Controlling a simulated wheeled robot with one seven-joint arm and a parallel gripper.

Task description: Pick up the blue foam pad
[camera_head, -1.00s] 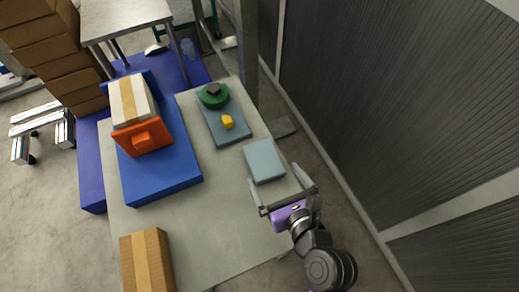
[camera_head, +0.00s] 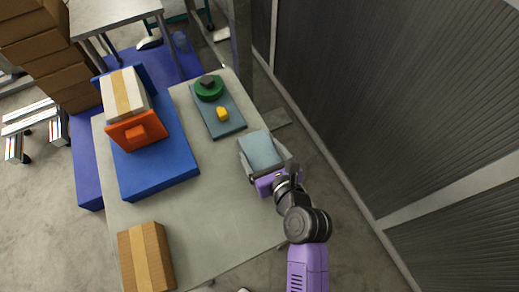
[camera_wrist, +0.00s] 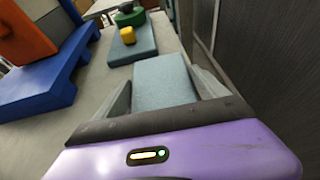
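The blue foam pad (camera_head: 260,148) is a flat, pale grey-blue block near the right edge of the grey table. My gripper (camera_head: 263,160) is open, with one finger along each side of the pad's near part. In the wrist view the pad (camera_wrist: 163,78) lies between the two fingers of my gripper (camera_wrist: 164,92). I cannot tell whether the fingers touch its sides. The pad's near end is partly hidden by the gripper body.
Beyond the pad, a similar blue-grey slab (camera_head: 228,127) carries a green reel (camera_head: 209,92) and a yellow block (camera_head: 222,114). At left, a blue pallet (camera_head: 160,178) holds an orange piece (camera_head: 136,132) and a carton (camera_head: 123,93). Another carton (camera_head: 146,258) stands in front. A ribbed wall (camera_head: 400,90) is at right.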

